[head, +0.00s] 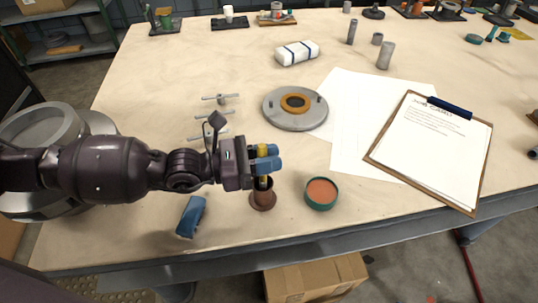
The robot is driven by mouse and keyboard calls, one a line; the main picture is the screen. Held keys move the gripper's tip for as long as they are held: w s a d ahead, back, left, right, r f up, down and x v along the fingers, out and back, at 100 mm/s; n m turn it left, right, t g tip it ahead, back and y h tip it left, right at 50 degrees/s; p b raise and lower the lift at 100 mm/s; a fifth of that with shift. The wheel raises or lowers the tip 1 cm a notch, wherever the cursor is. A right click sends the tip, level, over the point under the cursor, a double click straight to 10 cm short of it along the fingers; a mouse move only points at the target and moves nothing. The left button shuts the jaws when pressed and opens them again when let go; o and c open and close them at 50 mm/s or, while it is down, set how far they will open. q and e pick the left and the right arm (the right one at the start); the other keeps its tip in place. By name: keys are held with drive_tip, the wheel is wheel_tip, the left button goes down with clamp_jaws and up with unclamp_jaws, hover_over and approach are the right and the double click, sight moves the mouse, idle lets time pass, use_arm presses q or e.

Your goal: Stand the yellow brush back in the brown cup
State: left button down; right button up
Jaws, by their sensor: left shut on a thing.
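My left gripper (267,160) comes in from the left and is shut on the yellow brush (262,151). The brush is upright between the blue fingertips, which hide much of it. Its dark lower end shows below the fingers and overlaps the mouth of the brown cup (263,201). It looks to be inside the cup's opening, but I cannot tell how deep. The cup stands upright on its wide foot near the table's front edge. My right gripper is not in view.
A green-rimmed dish with orange contents (321,193) stands close right of the cup. A blue block (191,216) lies left of it. A grey disc with an orange ring (295,107), paper sheets (350,150) and a clipboard (430,145) lie behind and right.

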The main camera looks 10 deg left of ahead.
use_arm(q)
drive_tip(key=c, duration=0.9)
unclamp_jaws()
drive_tip(key=shift+c, duration=0.2)
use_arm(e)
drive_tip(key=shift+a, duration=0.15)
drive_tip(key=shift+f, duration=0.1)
use_arm(q)
wheel_tip(320, 180, up, 20)
drive_tip(key=p, duration=0.4)
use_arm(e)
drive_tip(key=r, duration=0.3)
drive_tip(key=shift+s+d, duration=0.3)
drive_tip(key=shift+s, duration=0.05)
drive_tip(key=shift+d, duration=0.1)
